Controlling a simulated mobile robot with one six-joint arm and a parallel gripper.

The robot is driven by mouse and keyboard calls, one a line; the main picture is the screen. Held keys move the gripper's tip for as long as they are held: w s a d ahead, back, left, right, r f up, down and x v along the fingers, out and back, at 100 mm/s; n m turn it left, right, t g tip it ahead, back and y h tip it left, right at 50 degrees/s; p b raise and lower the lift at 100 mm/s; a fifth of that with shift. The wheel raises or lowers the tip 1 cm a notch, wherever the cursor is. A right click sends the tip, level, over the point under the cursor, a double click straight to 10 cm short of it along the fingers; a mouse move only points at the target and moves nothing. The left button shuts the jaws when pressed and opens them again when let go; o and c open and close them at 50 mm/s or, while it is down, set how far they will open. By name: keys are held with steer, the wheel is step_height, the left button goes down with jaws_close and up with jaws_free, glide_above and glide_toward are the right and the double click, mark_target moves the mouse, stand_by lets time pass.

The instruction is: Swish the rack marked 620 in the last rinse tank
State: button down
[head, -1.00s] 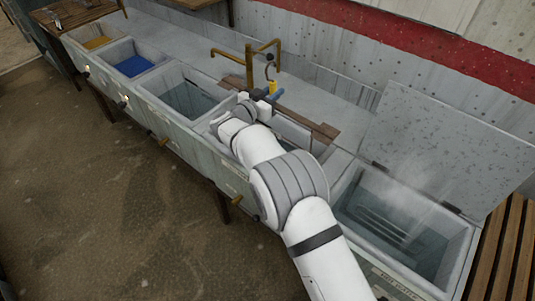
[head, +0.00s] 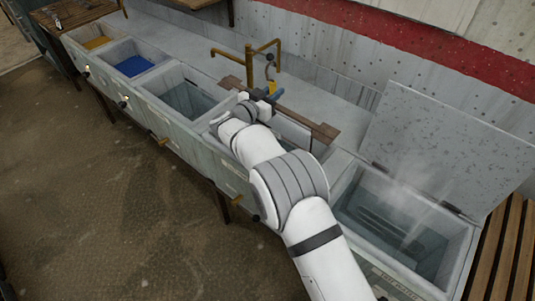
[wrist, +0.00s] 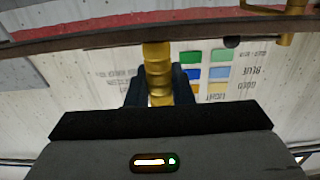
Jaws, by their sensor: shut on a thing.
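My gripper (head: 268,98) is at the fourth tank from the left, near a wooden bar (head: 310,126) along its back edge. It is shut on a ribbed yellow grip (wrist: 158,75), which stands upright between its dark blue fingers in the wrist view. In the head view a dark hook (head: 269,66) shows above the yellow grip (head: 272,87). A grey panel (head: 291,132) shows in that tank; I cannot tell whether it belongs to the rack. No 620 mark is readable.
To the left are a clear-liquid tank (head: 188,99), a blue tank (head: 134,65) and a yellow tank (head: 97,43). A brass tap (head: 249,65) stands behind. At right, a steaming tank (head: 405,225) has its lid (head: 435,140) raised. A slatted bench (head: 505,255) adjoins it.

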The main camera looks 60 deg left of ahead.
steer(key=r+p, duration=0.3)
steer(key=r, duration=0.3)
steer(key=s+r+p, duration=0.1)
steer(key=r+p, duration=0.2)
steer(key=r, duration=0.3)
steer(key=r+p, duration=0.4)
steer(key=r, duration=0.2)
steer(key=shift+s+d+r, duration=0.1)
steer(key=shift+s+d, duration=0.2)
steer(key=shift+s, duration=0.1)
stand_by(0.4)
step_height(320, 180, up, 7)
steer(key=p, duration=0.4)
steer(key=shift+p, duration=0.4)
stand_by(4.3)
